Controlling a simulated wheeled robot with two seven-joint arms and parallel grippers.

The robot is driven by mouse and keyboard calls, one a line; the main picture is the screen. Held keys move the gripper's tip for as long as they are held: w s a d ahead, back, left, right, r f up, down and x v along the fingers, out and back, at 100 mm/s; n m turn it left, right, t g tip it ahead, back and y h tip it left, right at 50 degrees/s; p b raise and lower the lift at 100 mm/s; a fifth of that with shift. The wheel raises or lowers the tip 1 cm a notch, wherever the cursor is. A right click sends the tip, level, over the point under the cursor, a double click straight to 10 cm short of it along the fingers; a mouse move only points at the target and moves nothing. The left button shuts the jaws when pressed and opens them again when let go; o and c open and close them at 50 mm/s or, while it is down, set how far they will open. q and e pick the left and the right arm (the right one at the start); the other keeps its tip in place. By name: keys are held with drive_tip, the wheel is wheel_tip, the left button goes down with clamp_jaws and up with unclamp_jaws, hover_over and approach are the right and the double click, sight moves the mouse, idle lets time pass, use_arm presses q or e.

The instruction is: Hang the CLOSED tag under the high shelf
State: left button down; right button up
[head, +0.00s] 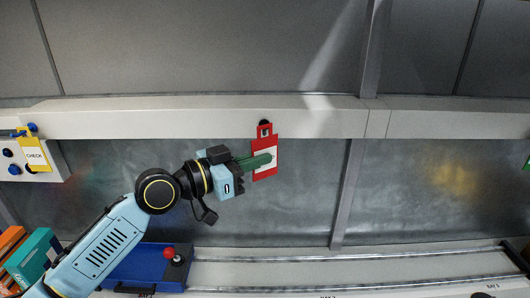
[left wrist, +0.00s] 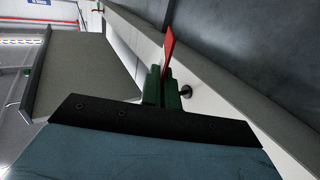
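The red tag (head: 259,173) with a white panel hangs upright in front of the pale shelf edge in the head view; its lettering is hidden or too small to read. My left gripper (head: 262,160) has its green fingers across the tag's middle. In the left wrist view the red tag (left wrist: 168,52) stands edge-on between the green fingers (left wrist: 162,88), which are shut on it. A dark peg (head: 264,123) shows at the tag's top slot; the peg (left wrist: 186,91) also shows beside the fingers. I cannot tell whether the slot is around it. My right gripper is not in view.
The pale shelf edge (head: 200,118) runs across the head view. A yellow CHECK tag (head: 34,155) hangs at the left by a panel with knobs. Below are a blue tray (head: 145,265), a red-knobbed control (head: 170,255) and teal and orange boxes (head: 35,255).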

use_arm(q)
drive_tip(key=shift+s+p, duration=0.85)
drive_tip(key=shift+s, duration=0.3)
drive_tip(key=shift+s, duration=0.15)
drive_tip(key=shift+s+r+p, duration=0.1)
drive_tip(key=shift+s+p, duration=0.5)
drive_tip(key=shift+s, duration=0.15)
